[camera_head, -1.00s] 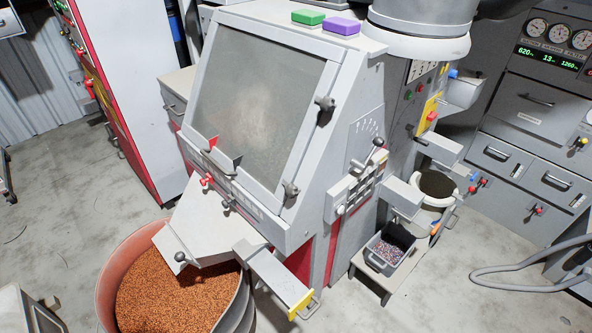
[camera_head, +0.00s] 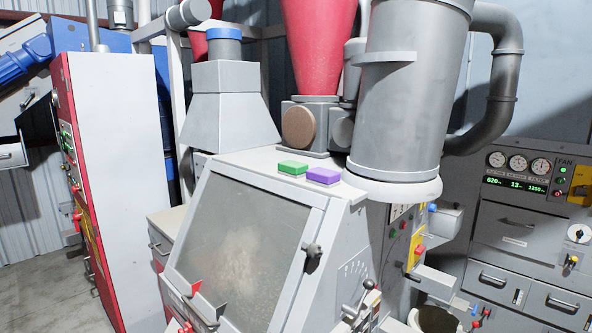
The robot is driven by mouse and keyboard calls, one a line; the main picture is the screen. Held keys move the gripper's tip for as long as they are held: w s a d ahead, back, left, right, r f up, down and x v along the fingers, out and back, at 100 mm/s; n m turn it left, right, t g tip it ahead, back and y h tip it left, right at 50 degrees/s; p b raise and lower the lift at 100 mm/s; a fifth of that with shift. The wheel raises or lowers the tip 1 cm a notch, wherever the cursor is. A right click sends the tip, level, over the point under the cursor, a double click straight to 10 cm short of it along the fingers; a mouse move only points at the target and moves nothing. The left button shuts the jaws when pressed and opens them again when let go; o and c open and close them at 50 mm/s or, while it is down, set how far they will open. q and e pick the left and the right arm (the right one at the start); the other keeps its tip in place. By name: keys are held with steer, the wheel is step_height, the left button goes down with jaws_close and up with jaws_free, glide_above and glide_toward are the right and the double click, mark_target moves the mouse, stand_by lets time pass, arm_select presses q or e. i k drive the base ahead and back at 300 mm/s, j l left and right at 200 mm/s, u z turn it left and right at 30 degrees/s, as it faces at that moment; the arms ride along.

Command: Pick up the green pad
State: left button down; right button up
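The green pad (camera_head: 293,168) is a small flat block. It lies on the flat grey top of the machine (camera_head: 255,160), above the slanted window. A purple pad (camera_head: 323,176) lies close to its right on the same top. Neither of my grippers shows in the head view.
A large grey cylinder (camera_head: 402,100) stands right of the pads, and a red cone (camera_head: 318,45) on a grey housing rises behind them. A knob (camera_head: 312,250) sticks out at the window's right edge. A white and red cabinet (camera_head: 118,170) stands at the left.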

mark_target(290, 168)
steer(key=i+l+u, duration=0.3)
steer(key=l+u, duration=0.25)
steer(key=i+l+u, duration=0.3)
steer(key=l+u, duration=0.55)
steer(key=l, duration=0.25)
